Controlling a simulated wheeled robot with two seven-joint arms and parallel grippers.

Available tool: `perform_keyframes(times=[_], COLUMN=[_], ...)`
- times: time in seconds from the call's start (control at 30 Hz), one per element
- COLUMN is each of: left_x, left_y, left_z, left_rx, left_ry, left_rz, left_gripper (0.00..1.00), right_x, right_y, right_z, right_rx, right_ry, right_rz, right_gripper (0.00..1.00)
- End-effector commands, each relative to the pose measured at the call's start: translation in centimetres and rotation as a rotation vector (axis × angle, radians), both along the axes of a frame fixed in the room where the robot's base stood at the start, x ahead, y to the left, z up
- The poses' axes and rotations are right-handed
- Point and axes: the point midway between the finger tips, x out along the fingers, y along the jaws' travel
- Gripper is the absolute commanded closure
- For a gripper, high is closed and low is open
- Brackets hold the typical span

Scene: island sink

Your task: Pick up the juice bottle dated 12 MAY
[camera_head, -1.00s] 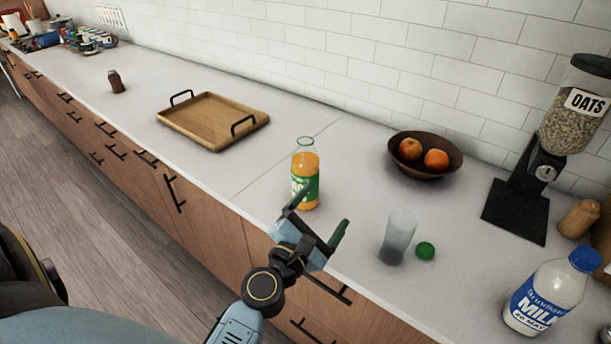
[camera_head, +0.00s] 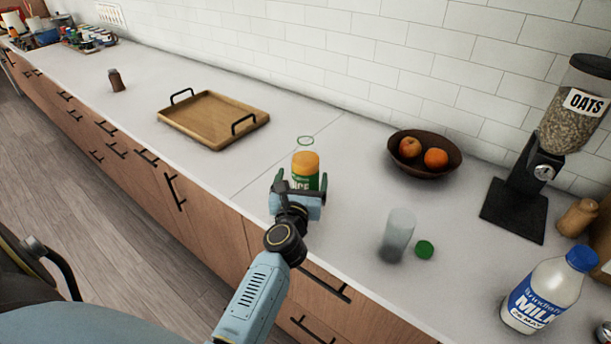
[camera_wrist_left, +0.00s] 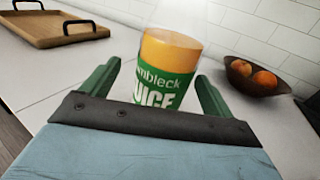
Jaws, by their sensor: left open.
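The juice bottle (camera_head: 305,164) stands upright on the counter, with orange juice, a green label and a clear neck without a cap. Its lower part is hidden behind my left gripper (camera_head: 298,184). My right gripper is not in view.
A wooden tray (camera_head: 190,128) lies to the left and a fruit bowl (camera_head: 425,170) stands to the right. A clear glass (camera_head: 397,235), a green cap (camera_head: 425,249), a milk bottle (camera_head: 545,295) and an oats dispenser (camera_head: 520,205) are further right. The counter between tray and bottle is clear.

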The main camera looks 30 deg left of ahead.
Motion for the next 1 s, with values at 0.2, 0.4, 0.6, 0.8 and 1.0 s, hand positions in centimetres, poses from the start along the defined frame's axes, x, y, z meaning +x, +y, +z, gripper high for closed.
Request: perform_keyframes(times=[0.2,0.4,0.6,0.8,1.0], left_x=[3.2,4.4,4.3,4.3,4.3], left_y=[0.9,1.4,1.4,1.4,1.3], left_z=[-0.7,-0.6,-0.6,-0.6,-0.6], left_rx=[0.002,0.001,0.001,0.001,0.002], left_ry=[-0.002,-0.001,-0.001,-0.001,-0.001], left_rz=[0.0,0.0,0.0,0.0,-0.001], left_gripper=[0.13,0.13,0.15,0.42,0.61], right_x=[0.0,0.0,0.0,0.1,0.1], right_y=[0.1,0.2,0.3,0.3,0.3], right_z=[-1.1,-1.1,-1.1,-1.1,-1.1], right_rx=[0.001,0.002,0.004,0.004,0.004], right_ry=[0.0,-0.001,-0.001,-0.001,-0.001], right_rz=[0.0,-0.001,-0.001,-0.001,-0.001], right_gripper=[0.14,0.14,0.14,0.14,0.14])
